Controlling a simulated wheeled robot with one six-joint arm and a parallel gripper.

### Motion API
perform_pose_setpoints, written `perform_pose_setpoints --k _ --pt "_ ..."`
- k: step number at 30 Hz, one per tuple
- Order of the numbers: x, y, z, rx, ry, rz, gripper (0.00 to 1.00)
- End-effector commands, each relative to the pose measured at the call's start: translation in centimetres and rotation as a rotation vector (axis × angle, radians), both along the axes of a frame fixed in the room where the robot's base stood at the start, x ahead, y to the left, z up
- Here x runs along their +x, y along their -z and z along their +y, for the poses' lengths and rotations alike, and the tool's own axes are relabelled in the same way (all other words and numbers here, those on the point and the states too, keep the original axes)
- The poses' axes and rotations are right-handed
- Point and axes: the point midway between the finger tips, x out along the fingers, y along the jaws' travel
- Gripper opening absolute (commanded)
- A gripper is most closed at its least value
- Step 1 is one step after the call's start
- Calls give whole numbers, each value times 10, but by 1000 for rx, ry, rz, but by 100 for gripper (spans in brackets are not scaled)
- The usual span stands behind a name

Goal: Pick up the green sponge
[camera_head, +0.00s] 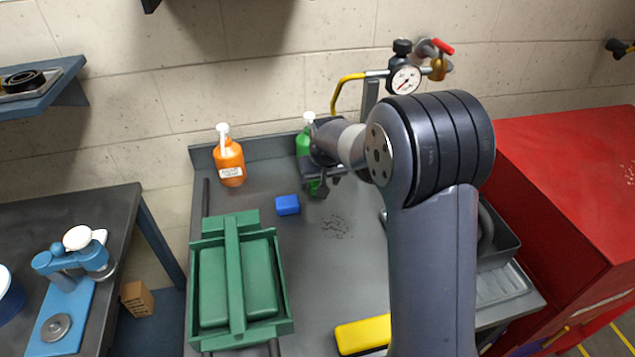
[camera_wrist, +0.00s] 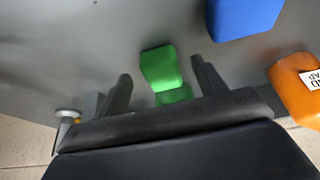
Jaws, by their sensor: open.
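The green sponge (camera_wrist: 160,67) shows in the wrist view between my gripper's two fingers, with a gap on each side. A second green patch below it is partly hidden by my gripper's body; I cannot tell whether it is the same sponge. In the head view only a small green bit of the sponge (camera_head: 313,187) shows beneath my gripper (camera_head: 321,184). My gripper is open and empty, pointing down over the grey bench near its back. I cannot tell the exact height above the sponge.
A blue block (camera_head: 287,205) lies just left of my gripper. An orange bottle (camera_head: 229,162) and a green bottle (camera_head: 303,143) stand by the wall. A green caddy (camera_head: 207,285) and yellow block (camera_head: 362,335) are nearer. A pressure gauge (camera_head: 404,79) stands behind my arm.

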Motion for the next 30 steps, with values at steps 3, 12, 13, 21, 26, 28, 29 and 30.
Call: perform_pose_setpoints --k 3,12,13,21,26,28,29,30 --pt "5 13 1 0 0 2 66" --pt "8 19 2 0 0 -1 66" --pt "8 19 2 0 0 -1 66" --pt "8 19 2 0 0 -1 44" --pt "8 19 2 0 0 -1 31" --pt "8 19 2 0 0 -1 25" --pt "8 19 2 0 0 -1 23" --pt "8 19 2 0 0 -1 20"
